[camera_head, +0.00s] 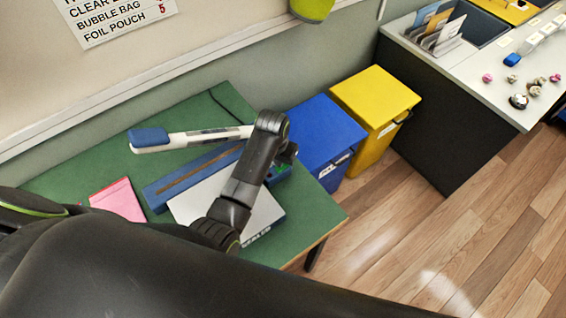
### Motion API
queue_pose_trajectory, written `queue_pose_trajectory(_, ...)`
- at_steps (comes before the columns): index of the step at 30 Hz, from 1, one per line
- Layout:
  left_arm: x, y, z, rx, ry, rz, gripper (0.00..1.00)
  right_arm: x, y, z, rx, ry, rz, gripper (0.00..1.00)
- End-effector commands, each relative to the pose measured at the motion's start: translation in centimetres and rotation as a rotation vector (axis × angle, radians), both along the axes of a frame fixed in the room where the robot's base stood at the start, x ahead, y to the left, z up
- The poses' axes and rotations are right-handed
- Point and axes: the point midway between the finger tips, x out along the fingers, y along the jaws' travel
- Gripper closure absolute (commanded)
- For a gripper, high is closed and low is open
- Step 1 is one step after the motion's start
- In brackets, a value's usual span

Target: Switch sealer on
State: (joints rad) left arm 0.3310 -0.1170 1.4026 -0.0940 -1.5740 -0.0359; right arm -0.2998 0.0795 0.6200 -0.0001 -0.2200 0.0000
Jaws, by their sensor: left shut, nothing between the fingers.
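The sealer (180,182) lies on the green table, with a long blue base, a brown strip along it and a white plate (190,207) in front with dark lettering on its edge. Its white lever arm (195,137) with a blue handle is raised over the base. My left arm reaches across the plate. My left gripper (288,155) is at the sealer's right end, shut with nothing in it, and points down there. A small bit of green shows beside it on the sealer's right end. Whether the fingertips touch the sealer is hidden. My right gripper is not in view.
A pink pad (118,200) lies left of the sealer on the green table (325,212). A blue bin (325,135) and a yellow bin (375,100) stand right of the table. A grey-topped counter (490,95) with small items is farther right. Wooden floor lies between.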

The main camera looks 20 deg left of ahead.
Motion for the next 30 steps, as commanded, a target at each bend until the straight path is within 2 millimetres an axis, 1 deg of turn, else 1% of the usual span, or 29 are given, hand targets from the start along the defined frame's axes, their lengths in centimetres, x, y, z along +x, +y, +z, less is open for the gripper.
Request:
queue_pose_trajectory(1, 0.0, 0.0, 0.9, 0.0, -0.001, 0.0, 1.0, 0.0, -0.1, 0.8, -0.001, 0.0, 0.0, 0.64)
queue_pose_trajectory(2, 0.0, 0.0, 1.1, 0.0, -0.001, 0.0, 1.0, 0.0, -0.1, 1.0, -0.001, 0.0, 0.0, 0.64)
queue_pose_trajectory(5, 0.1, 0.0, 1.5, 0.0, -0.002, 0.0, 1.0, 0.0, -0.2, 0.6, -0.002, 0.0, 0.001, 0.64)
queue_pose_trajectory(18, 0.1, 0.0, 4.9, 0.0, -0.002, -0.001, 1.0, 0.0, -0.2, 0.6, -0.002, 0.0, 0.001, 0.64)
queue_pose_trajectory(23, 0.0, 0.0, 5.4, 0.0, 0.0, 0.0, 1.0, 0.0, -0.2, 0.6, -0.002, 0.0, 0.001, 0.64)
queue_pose_trajectory(30, 0.0, 0.0, 5.4, 0.0, 0.0, 0.0, 1.0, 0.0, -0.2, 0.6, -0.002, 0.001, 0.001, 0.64)
